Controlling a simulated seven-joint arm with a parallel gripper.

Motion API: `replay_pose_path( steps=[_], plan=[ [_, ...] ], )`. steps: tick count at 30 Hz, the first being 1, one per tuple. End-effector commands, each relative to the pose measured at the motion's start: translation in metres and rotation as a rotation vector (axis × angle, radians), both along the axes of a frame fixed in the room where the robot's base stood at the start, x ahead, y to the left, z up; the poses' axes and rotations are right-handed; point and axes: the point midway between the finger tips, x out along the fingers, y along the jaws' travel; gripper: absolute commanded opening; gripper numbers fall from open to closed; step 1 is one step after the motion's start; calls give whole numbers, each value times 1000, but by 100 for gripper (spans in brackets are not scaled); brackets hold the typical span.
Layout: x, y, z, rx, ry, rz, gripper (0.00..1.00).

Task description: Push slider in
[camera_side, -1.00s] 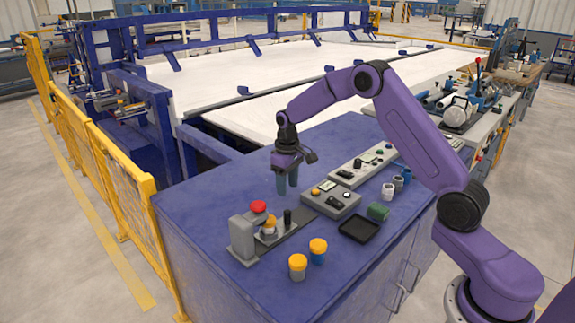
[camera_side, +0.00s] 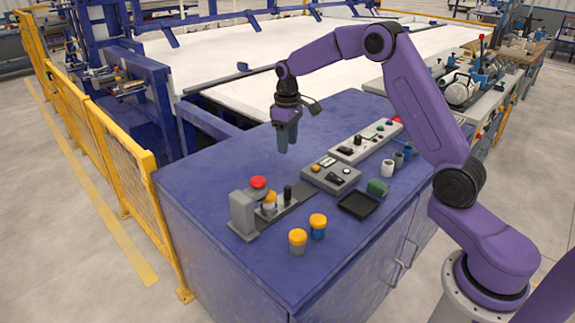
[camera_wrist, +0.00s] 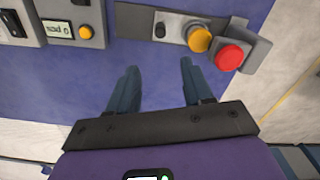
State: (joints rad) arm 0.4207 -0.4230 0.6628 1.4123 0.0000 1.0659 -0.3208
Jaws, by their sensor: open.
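The slider assembly is a grey rail (camera_side: 290,208) with an upright grey end block (camera_side: 243,214) at its left end. In the wrist view the yellow cap (camera_wrist: 199,40) and red button (camera_wrist: 229,56) lie beyond the right finger. My gripper (camera_side: 283,148) is above the bench behind the rail, open and empty; its fingers stand apart in the wrist view (camera_wrist: 158,68).
Control boxes (camera_side: 332,174) and a longer panel (camera_side: 365,141) sit right of the rail. Two yellow-capped pipes (camera_side: 298,242) and a black tray (camera_side: 358,206) are in front. The blue bench top (camera_side: 225,177) is bare at the back left.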

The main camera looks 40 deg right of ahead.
Motion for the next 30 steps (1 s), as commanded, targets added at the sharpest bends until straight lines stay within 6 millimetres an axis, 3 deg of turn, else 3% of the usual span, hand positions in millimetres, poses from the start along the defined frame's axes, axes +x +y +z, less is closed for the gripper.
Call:
replay_pose_path(
  steps=[6,12,20,30],
  plan=[
    [-1,0,-4,0,2,360,51],
    [-1,0,-6,-1,1,600,51],
    [-1,0,-19,0,3,663,51],
    [-2,1,-79,2,6,661,51]
  ],
)
